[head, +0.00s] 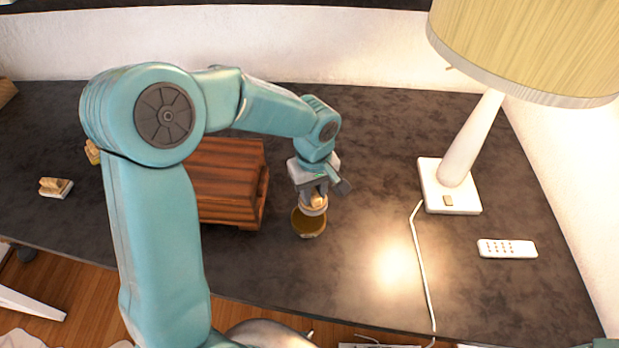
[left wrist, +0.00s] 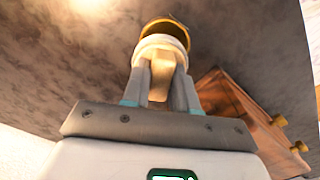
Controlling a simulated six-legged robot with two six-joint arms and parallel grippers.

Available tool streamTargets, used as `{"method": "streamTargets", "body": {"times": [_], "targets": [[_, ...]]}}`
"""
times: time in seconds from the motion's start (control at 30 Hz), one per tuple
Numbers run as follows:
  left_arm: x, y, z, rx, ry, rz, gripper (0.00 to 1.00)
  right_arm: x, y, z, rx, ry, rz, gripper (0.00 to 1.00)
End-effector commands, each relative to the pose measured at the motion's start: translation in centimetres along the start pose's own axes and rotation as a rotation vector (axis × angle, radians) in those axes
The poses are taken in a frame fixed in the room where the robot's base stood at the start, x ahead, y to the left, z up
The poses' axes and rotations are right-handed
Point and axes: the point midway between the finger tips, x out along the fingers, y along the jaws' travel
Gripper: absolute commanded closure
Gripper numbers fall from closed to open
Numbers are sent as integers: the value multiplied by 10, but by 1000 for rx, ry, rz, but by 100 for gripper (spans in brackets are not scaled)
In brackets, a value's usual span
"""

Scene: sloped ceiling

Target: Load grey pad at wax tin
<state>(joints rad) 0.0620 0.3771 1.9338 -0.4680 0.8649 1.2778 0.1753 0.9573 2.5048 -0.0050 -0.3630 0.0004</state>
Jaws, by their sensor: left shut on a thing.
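My left gripper (head: 318,190) is shut on the wooden grip of a round pad (head: 314,209). The pad looks pale grey-beige in the warm light. It also shows in the left wrist view (left wrist: 162,44), with its wooden grip between the two fingers. The wax tin (head: 308,223) is round and open, with dark gold-brown inside, on the dark table. The tin shows beyond the pad in the left wrist view (left wrist: 170,27). The pad is at the tin's far edge and overlaps it in view; whether they touch I cannot tell. My right gripper is not in view.
A reddish wooden box (head: 225,180) stands just left of the tin, partly behind my arm. A pale block with a wooden grip (head: 55,188) and a yellowish one (head: 92,152) lie farther left. A lamp (head: 449,188), its cord and a white remote (head: 507,249) are right.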

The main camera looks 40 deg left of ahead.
Motion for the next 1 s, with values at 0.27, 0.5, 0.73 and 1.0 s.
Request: {"method": "streamTargets", "body": {"times": [0.27, 0.5, 0.73, 1.0], "targets": [[2, -13, -7, -232, -2, 0, 97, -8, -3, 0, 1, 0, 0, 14], [23, -10, -7, -229, -2, 0, 97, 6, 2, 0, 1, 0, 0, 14], [50, -8, -7, -226, -2, 0, 97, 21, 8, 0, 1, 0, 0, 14], [59, -8, -7, -227, -2, 1, 97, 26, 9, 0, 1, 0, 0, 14]]}}
